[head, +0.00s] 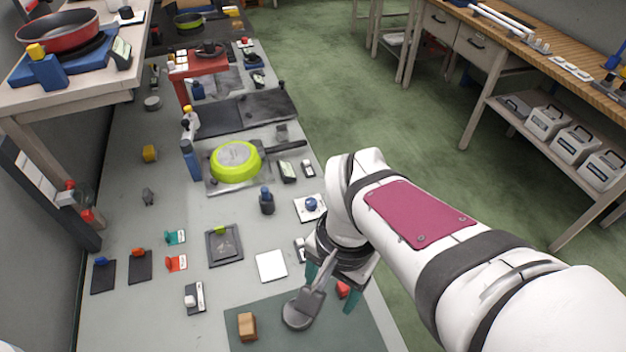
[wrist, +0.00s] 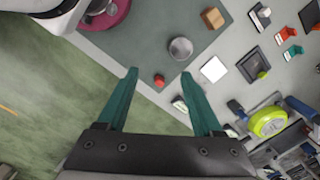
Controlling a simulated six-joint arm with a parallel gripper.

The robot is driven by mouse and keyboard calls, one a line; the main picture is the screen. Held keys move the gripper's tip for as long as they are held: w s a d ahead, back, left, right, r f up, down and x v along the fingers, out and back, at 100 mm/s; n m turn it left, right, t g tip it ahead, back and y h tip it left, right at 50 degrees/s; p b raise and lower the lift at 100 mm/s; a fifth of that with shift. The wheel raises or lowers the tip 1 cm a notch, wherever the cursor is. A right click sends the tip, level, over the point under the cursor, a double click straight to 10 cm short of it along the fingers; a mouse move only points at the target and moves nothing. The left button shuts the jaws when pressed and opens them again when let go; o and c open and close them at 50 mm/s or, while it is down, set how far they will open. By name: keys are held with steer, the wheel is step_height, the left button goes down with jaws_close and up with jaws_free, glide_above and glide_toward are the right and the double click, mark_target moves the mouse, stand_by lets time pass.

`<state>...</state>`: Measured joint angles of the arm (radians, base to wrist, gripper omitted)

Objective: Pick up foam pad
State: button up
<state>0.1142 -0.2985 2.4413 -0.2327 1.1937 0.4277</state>
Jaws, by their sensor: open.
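A thin white square pad (head: 271,265), which looks like the foam pad, lies flat on the grey surface just beyond the dark green mat. It also shows in the wrist view (wrist: 214,69), ahead and to the right of the fingers. My gripper (head: 330,288) is open and empty, with its teal fingers pointing down to the right of the pad and apart from it. In the wrist view my gripper (wrist: 158,83) has a small red object (wrist: 159,79) showing between its fingertips, lower down on the mat.
A grey round-ended object (head: 298,313) and a wooden block (head: 247,326) are on the dark green mat (head: 275,343). A black square tray (head: 224,246) lies left of the pad. A lime-green pan (head: 236,162) sits farther back.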

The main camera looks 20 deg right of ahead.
mark_target(341, 287)
steer(key=w+d+f+m+h, duration=0.1)
steer(key=w+d+f+m, duration=0.4)
steer(key=w+d+m, duration=0.15)
steer(key=f, duration=1.5)
steer(key=shift+w+a, duration=0.25)
steer(key=shift+a, duration=0.1)
jaws_close()
